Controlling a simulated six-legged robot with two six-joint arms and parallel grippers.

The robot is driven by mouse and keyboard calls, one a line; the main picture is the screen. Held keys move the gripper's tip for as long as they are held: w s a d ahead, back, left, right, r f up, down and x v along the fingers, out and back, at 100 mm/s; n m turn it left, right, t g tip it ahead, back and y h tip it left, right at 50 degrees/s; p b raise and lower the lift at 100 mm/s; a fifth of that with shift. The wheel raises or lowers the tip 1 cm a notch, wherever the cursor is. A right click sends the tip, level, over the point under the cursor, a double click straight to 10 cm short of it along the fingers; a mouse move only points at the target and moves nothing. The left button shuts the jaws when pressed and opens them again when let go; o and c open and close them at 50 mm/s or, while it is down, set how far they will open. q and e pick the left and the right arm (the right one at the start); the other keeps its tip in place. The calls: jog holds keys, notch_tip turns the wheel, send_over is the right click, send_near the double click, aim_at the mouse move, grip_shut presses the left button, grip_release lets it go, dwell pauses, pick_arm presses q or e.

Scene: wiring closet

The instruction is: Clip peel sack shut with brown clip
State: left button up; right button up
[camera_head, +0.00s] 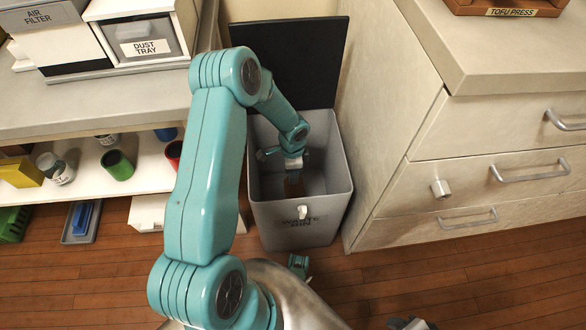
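My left arm reaches over and down into the grey waste bin (300,228), which stands open with its black lid raised behind it. My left gripper (291,170) is inside the bin, pointing down, small and in shadow. A small brown thing (293,188) shows just below it. I cannot tell whether this is the brown clip, or whether the fingers hold it or are only above it. I cannot make out a peel sack; the bin's bottom is dark and partly hidden by the gripper. I cannot identify my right gripper in this view.
On the left, a shelf unit holds a dust tray (146,42), a green cup (117,165) and other items. Wooden floor (470,280) is open at the front right.

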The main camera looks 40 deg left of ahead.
pick_arm(q)
notch_tip(320, 180, down, 4)
jog(key=b, duration=0.4)
jog(key=shift+s+d, duration=0.1)
jog(key=shift+f+b, duration=0.45)
jog(key=shift+f, duration=0.1)
